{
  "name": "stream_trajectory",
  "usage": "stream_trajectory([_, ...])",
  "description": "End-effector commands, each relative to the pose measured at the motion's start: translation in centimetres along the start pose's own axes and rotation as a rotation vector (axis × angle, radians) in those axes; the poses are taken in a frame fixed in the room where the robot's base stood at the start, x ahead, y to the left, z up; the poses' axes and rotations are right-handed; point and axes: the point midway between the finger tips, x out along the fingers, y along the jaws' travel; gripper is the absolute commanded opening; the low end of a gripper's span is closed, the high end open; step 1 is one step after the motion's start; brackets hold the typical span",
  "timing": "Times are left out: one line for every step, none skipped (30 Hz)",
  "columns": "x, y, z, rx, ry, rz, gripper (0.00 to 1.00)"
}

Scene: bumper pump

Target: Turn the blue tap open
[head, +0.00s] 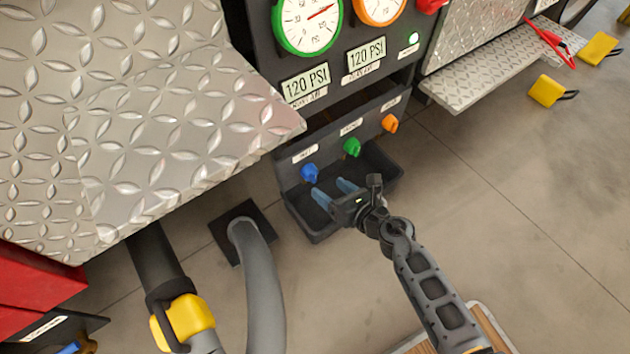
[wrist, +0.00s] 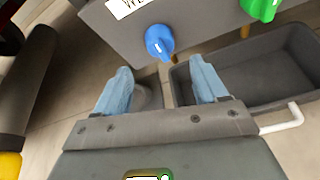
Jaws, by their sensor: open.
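The blue tap (head: 310,172) is a small round knob at the left end of the row on the dark pump panel, under a white label.
A green tap (head: 352,147) and an orange tap (head: 390,124) sit to the right on the panel. A dark open tray (head: 320,236) lies below the taps. A grey hose (head: 262,280) rises from the floor at left. A tread-plate step (head: 200,130) overhangs the left.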

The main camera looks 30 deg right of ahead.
Motion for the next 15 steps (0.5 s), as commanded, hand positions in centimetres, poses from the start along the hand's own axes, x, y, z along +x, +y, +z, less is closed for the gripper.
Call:
stream_trajectory([0.5,-0.1,-0.1,-0.006,0.001,0.0,0.72])
stream_trajectory([0.7,-0.1,-0.1,-0.007,0.001,-0.001,0.72])
stream_trajectory([1.2,-0.1,-0.1,-0.007,0.001,-0.001,0.72])
stream_trajectory([1.6,-0.1,-0.1,-0.007,0.0,-0.001,0.72])
stream_trajectory([2.0,-0.1,-0.1,-0.007,0.0,0.0,0.72])
stream_trajectory([2.7,-0.1,-0.1,-0.007,0.0,0.0,0.72])
stream_trajectory([3.2,-0.2,-0.1,-0.006,0.0,0.0,0.72])
stream_trajectory([3.7,-0.2,-0.2,-0.005,0.0,0.0,0.72])
stream_trajectory([4.3,-0.2,-0.2,-0.005,0.0,-0.001,0.72])
stream_trajectory([4.8,-0.1,-0.2,-0.005,-0.001,0.0,0.72])
stream_trajectory([5.2,-0.2,-0.2,-0.005,0.0,0.0,0.72])
stream_trajectory([5.7,-0.2,-0.2,-0.004,0.0,0.0,0.72])
stream_trajectory([6.1,-0.1,-0.2,-0.004,0.0,0.0,0.72])
stream_trajectory([6.4,-0.1,-0.2,-0.003,0.0,0.0,0.72])
stream_trajectory([6.8,-0.1,-0.1,-0.002,0.0,-0.001,0.72])
